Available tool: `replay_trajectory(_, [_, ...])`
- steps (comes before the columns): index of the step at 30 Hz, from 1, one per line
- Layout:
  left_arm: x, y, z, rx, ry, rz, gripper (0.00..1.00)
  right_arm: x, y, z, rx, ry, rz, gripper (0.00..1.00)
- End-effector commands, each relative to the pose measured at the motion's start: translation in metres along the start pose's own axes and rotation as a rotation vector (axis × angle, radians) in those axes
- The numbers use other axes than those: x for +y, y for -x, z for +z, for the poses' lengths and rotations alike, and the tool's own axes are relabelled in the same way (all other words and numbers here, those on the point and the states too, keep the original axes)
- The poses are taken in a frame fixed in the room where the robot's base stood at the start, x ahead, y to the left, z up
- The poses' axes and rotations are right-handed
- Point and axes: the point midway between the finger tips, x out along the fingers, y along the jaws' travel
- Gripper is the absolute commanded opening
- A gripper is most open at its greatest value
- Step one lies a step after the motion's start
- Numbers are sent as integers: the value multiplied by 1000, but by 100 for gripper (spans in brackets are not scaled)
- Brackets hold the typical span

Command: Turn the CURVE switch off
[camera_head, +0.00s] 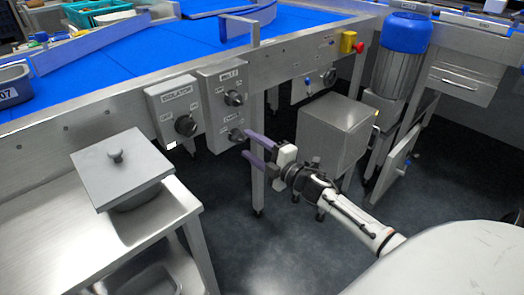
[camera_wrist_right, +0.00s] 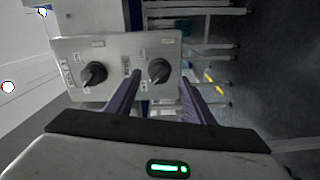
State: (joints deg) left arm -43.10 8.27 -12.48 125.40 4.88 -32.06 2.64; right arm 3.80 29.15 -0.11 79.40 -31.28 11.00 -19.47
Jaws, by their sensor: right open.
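A grey control panel (camera_head: 212,118) on the conveyor frame carries two black rotary knobs, an upper one (camera_head: 233,98) and a lower one (camera_head: 237,135). Their labels are too small to read surely, so I cannot tell which is CURVE. The panel (camera_wrist_right: 72,48) also shows in the right wrist view, with one knob (camera_wrist_right: 95,73) left of the fingers and the other (camera_wrist_right: 159,70) between them. My right gripper (camera_head: 246,146) is open and empty, its purple fingers pointing at the lower knob. Whether they touch it is unclear. My left gripper is not in view.
Another box with one knob (camera_head: 186,125) hangs left of the panel. A lidded pot (camera_head: 122,168) stands on a steel table at left. A steel cabinet (camera_head: 334,128) stands behind my right gripper. A yellow box with a red button (camera_head: 348,43) sits further right.

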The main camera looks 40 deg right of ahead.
Motion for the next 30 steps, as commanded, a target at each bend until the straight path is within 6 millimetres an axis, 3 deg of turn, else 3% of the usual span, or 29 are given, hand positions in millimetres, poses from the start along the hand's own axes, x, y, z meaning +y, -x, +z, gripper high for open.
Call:
replay_trajectory(3, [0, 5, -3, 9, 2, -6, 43, 1, 24, -1, 1, 1, -2, 48])
replay_trajectory(10, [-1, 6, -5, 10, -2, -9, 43, 0, 53, 0, 0, 0, -1, 48])
replay_trajectory(30, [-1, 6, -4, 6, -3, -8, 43, 0, 58, 0, -1, 0, 0, 48])
